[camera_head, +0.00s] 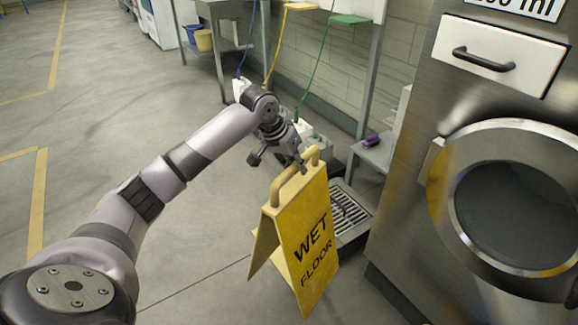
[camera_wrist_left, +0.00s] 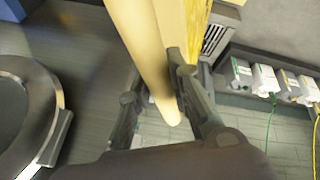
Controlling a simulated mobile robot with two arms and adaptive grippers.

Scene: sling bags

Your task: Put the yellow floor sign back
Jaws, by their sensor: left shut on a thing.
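The yellow floor sign (camera_head: 312,238) reads "WET FLOOR" and stands upright with its two panels spread, in front of a floor drain grate. Its handle is a rounded yellow bar at the top. My left gripper (camera_head: 290,163) is at the top of the sign, beside the handle. In the left wrist view the yellow handle bar (camera_wrist_left: 147,55) runs between the fingers of the gripper (camera_wrist_left: 160,108), which is shut on it. Whether the sign's feet touch the floor is hard to tell. My right gripper is not in view.
A steel washing machine (camera_head: 455,70) with a round door stands close on the right. The drain grate (camera_head: 347,212) lies behind the sign. A steel table (camera_head: 222,5) and coloured buckets (camera_head: 204,40) are at the back. Open floor (camera_head: 200,240) lies to the left.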

